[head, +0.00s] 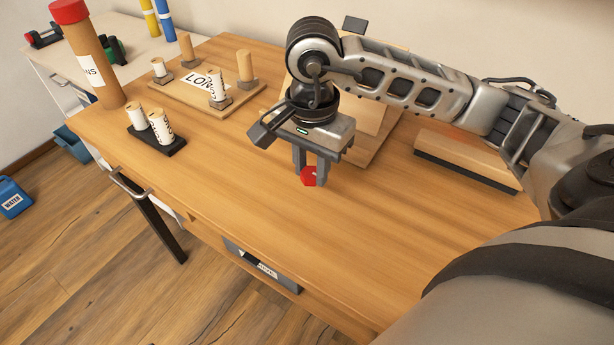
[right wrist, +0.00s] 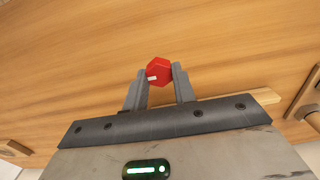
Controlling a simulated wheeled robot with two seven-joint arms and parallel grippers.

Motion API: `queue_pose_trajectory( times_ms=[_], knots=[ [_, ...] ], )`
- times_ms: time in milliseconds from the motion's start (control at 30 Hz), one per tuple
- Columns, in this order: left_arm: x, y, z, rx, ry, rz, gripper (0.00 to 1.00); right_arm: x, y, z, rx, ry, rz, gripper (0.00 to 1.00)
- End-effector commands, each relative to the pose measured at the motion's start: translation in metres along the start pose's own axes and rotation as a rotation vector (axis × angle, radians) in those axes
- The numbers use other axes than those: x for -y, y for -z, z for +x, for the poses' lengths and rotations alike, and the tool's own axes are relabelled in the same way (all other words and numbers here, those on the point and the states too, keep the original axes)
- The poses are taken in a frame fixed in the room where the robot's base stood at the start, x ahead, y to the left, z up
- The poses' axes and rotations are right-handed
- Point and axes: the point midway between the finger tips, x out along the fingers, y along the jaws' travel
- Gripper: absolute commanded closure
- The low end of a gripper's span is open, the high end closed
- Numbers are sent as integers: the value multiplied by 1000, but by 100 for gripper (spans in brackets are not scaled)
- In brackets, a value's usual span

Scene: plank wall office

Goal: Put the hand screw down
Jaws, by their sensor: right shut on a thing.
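The hand screw shows as a small red, faceted knob (head: 309,178) between the fingertips of my right gripper (head: 311,172). It also shows in the right wrist view as a red hexagonal shape (right wrist: 158,72) with a small white mark. My right gripper (right wrist: 159,80) is shut on it, one finger on each side. The gripper points down over the wooden table (head: 250,190). I cannot tell whether the screw touches the table top. Any part below the red head is hidden. My left gripper is not in view.
A board (head: 168,98) with pegs and labelled cylinders stands at the back left. A dark base (head: 170,147) holds two white cylinders, near a tall red-capped tube (head: 90,60). A wooden block (head: 465,155) lies at right. The table's middle and front are clear.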

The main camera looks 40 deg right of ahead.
Motion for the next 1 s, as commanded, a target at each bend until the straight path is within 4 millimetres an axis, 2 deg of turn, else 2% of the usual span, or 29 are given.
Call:
queue_pose_trajectory(
  times_ms=[167,333,767,800,867,1000],
  knots=[
    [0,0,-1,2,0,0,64,10,2,16,1,-5,0,100],
    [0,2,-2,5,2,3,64,9,1,38,2,-4,0,100],
    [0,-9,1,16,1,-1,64,9,2,47,-1,0,-1,100],
    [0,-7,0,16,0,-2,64,9,2,46,-1,0,-1,68],
    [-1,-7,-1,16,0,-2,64,9,2,45,0,-1,-1,52],
    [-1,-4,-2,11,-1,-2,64,9,2,45,0,-1,0,52]
  ],
)
